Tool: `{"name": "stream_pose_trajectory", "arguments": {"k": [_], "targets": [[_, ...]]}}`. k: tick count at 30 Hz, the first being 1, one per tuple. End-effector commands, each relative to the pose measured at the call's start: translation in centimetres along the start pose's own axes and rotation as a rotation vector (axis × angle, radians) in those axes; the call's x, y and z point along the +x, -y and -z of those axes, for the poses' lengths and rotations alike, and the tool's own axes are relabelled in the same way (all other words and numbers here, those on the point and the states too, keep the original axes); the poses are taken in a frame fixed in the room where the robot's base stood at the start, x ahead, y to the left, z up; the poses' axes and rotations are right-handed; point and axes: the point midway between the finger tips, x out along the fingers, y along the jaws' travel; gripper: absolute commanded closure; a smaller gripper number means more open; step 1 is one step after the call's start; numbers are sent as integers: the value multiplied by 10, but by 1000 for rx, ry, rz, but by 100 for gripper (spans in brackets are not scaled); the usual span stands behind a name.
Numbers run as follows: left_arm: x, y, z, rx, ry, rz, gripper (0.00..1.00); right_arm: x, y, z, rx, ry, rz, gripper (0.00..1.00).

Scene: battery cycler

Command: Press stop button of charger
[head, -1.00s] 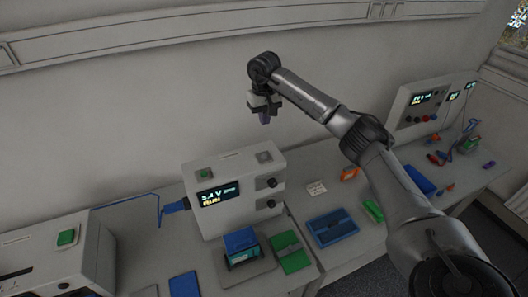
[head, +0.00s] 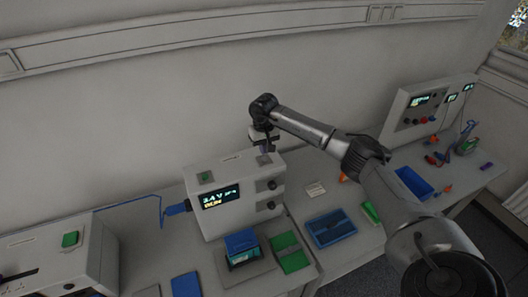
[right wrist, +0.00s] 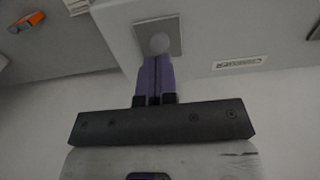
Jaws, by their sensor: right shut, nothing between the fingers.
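The charger (head: 238,205) is a white box on the bench in the head view, with a lit display (head: 221,196) reading about 3.4 V and a yellow line too blurred to read. A green button (head: 205,177) is on its top left. My right gripper (head: 265,159) is above its top right corner, shut and empty, pointing down. My left gripper is not in view.
A blue battery block (head: 241,241) stands in front of the charger. A green box (head: 291,254) and a blue tray (head: 331,228) are to its right. A second white device (head: 60,262) with a green button is at the left. A blue cable (head: 160,209) enters the charger's left side.

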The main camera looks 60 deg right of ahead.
Motion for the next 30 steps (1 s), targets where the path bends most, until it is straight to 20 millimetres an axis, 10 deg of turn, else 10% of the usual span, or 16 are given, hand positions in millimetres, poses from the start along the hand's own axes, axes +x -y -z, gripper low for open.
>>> {"name": "stream_pose_trajectory", "arguments": {"k": [30], "targets": [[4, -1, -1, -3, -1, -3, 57, 47, 0, 0, -1, -1, 0, 100]]}}
